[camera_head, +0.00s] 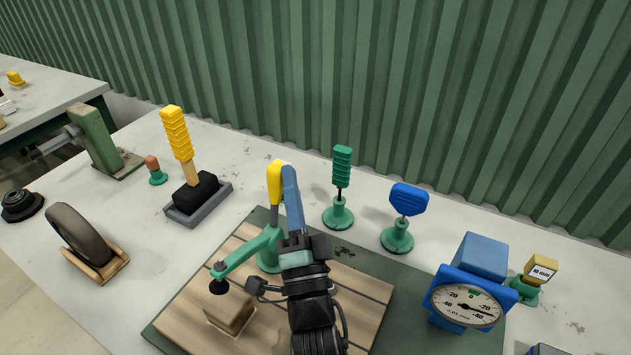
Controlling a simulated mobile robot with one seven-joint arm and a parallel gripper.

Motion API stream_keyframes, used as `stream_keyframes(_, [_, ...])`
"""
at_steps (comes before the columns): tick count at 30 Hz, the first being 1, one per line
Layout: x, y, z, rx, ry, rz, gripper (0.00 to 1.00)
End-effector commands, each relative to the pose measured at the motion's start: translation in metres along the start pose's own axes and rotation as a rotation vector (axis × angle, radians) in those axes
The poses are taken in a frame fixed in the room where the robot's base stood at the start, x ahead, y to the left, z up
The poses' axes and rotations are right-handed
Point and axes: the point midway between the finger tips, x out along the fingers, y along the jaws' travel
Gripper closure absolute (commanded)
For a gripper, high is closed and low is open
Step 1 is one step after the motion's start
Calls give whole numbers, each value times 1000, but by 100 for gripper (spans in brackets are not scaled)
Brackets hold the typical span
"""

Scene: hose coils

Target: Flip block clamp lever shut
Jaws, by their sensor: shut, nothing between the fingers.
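The block clamp (267,245) is green and stands on a slatted wooden board. Its yellow lever (274,182) points upright. Its green arm (238,256) reaches left and carries a black pad (219,286) over a wooden block (233,312). I cannot tell whether the pad touches the block. My gripper (290,175) comes up from the bottom; its long blue end lies just right of the yellow lever's top, and I cannot tell whether they touch. It is shut and holds nothing. My dark wrist hides part of the board and the clamp's right side.
Behind stand a yellow-handled tool (178,135) in a grey tray, a green-handled stand (341,170) and a blue-handled stand (408,200). A blue dial gauge (470,290) is at right, a wheel (78,236) at left. A corrugated green wall closes the back.

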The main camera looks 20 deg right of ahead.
Motion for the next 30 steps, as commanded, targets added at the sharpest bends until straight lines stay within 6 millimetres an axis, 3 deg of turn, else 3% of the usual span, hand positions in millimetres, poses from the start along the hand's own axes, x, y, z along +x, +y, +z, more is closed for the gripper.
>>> stream_keyframes(30, [-4,-4,5,-37,-4,-57,100])
